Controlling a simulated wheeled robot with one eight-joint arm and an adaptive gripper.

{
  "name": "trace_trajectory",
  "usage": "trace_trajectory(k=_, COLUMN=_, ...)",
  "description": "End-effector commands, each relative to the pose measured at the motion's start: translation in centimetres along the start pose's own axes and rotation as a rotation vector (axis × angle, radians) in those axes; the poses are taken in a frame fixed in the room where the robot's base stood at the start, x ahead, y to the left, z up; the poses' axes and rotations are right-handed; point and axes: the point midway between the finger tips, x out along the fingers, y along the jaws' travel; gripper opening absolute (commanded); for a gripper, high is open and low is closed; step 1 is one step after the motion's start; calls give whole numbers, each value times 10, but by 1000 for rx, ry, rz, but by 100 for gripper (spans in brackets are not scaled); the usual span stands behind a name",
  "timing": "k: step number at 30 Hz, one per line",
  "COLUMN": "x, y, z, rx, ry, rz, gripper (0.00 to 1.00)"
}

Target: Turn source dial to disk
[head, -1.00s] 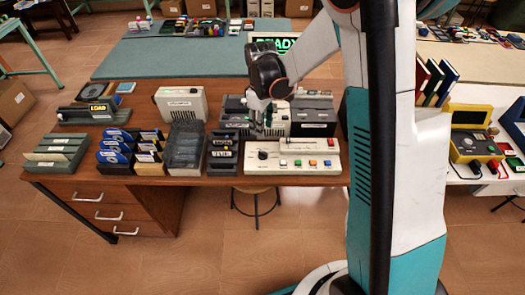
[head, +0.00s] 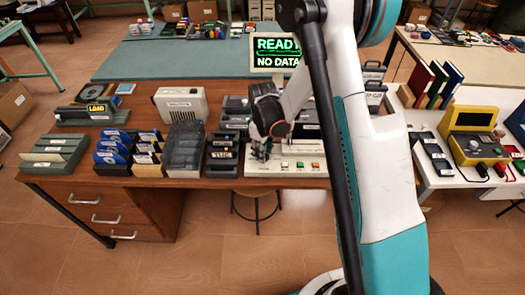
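The source dial, a small black knob on the left of a white control panel (head: 262,171), is hidden behind my gripper in the head view. My gripper (head: 260,155) points down at the panel's left end, over or at the dial. I cannot tell whether its fingers touch or close on the dial.
A dark box of labelled cartridges (head: 222,154) stands just left of the panel, with a grey translucent case (head: 186,150) beyond it. Dark devices stand behind my gripper. A white table with a yellow device (head: 471,135) is at the right.

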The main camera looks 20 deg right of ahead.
Motion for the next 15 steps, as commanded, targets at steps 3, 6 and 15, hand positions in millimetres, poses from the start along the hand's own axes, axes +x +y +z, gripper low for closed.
trace_trajectory(k=3, x=0, y=0, z=0, rx=0, ry=0, rz=0, gripper=32)
trace_trajectory(k=6, x=0, y=0, z=0, rx=0, ry=0, rz=0, gripper=23)
trace_trajectory(k=15, x=0, y=0, z=0, rx=0, ry=0, rz=0, gripper=0)
